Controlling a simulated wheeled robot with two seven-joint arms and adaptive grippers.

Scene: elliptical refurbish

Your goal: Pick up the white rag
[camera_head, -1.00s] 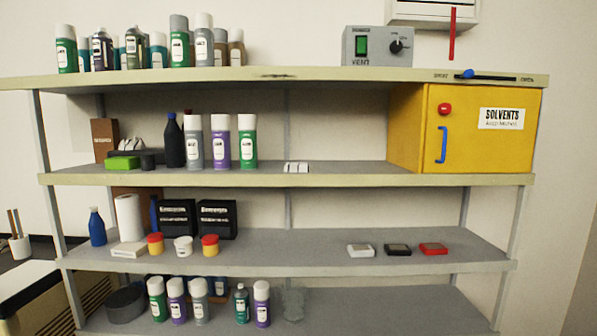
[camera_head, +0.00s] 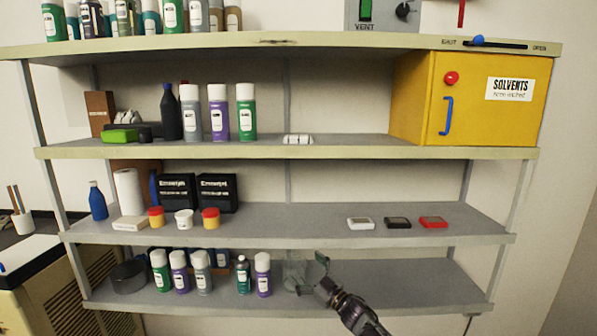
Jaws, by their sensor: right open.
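A pale grey, crumpled-looking thing (camera_head: 293,272) stands on the bottom shelf, right of the spray cans. It may be the white rag, but it is too blurred to be sure. My right gripper (camera_head: 313,275) is open just right of it, over the bottom shelf, with its fingers toward it. I cannot tell whether they touch. A flat white block or folded cloth (camera_head: 130,223) lies on the shelf above, at the left. My left gripper is not in view.
Several spray cans (camera_head: 263,276) stand left of the pale thing on the bottom shelf (camera_head: 410,285). The shelf is clear to the right. The shelf above (camera_head: 290,222) overhangs, holding small white, black and red items. A yellow solvents cabinet (camera_head: 470,100) is at upper right.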

